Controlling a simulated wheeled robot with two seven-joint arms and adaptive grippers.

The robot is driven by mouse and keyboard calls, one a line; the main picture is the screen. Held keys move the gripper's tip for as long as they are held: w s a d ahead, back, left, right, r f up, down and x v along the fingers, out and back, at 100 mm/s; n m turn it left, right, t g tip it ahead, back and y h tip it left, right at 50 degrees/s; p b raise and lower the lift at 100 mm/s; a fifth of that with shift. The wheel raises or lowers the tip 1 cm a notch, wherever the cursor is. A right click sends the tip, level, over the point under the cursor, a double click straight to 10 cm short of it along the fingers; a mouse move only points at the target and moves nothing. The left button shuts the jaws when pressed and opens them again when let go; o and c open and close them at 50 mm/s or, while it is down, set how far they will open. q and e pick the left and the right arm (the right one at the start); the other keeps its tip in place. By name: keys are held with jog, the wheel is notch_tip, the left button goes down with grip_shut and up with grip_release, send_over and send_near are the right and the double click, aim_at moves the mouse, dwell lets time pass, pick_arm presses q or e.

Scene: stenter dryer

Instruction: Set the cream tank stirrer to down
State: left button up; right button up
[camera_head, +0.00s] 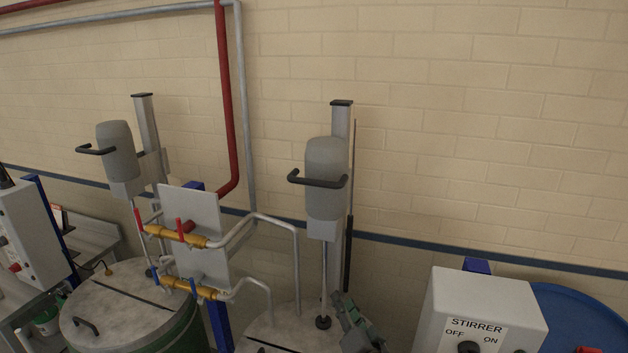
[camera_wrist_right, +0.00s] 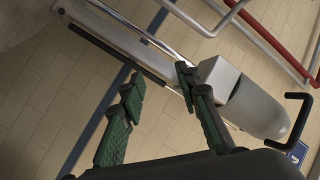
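Two grey stirrers stand on posts. The right stirrer (camera_head: 326,180) has a black handle (camera_head: 317,181) and sits high on its post. Its shaft runs down to a dark disc at a pale tank lid (camera_head: 275,330); this tank's body colour is out of view. The left stirrer (camera_head: 118,155) is over a green tank (camera_head: 185,335). My right gripper (camera_head: 350,310) is low, beside the right stirrer's shaft and well below its handle. In the right wrist view its fingers (camera_wrist_right: 158,85) are apart and empty, with the stirrer motor (camera_wrist_right: 258,107) and handle (camera_wrist_right: 295,125) to their right. My left gripper is out of view.
A white STIRRER box (camera_head: 485,305) with OFF/ON knob stands at lower right, in front of a blue round thing (camera_head: 580,315). Yellow valves and grey pipes (camera_head: 270,220) lie left of the right stirrer. The wall above right is clear.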

jog(key=w+r+m+y, duration=0.2)
jog(key=w+r+m, duration=0.1)
jog(key=r, duration=1.1)
jog(key=m+y+p, duration=0.2)
jog(key=y, duration=0.1)
send_near(317, 186)
jog(key=x, duration=0.4)
jog(key=shift+t, duration=0.3)
jog(key=p+x, duration=0.1)
jog(key=x, duration=0.6)
jog(key=shift+w+a, duration=0.15)
jog(key=shift+w, duration=0.05)
jog(key=shift+c, duration=0.4)
grip_shut()
jog(key=shift+f, duration=0.1)
